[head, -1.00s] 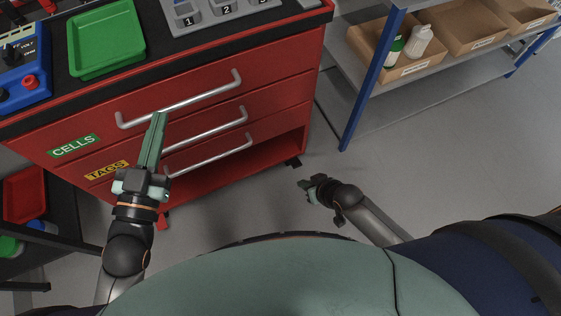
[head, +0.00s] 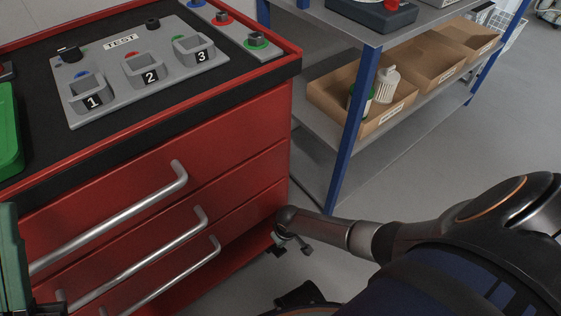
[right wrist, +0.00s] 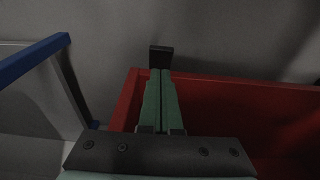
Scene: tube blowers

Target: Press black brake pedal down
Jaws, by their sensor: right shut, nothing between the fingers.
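The black brake pedal (right wrist: 161,57) is a small dark block beyond the red cart's lower edge in the right wrist view. My right gripper (right wrist: 160,74) is shut and empty, its green fingertips appearing at the pedal's near edge. I cannot tell whether they touch it. The pedal cannot be made out clearly there. My left gripper (head: 14,262) shows only as a green part at the left edge.
The red cart (head: 225,150) has several drawers with long handles and a grey test panel (head: 125,85) on top. A blue-framed shelf (head: 352,135) with cardboard bins (head: 330,98) stands to the right. Grey floor lies open beyond it.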

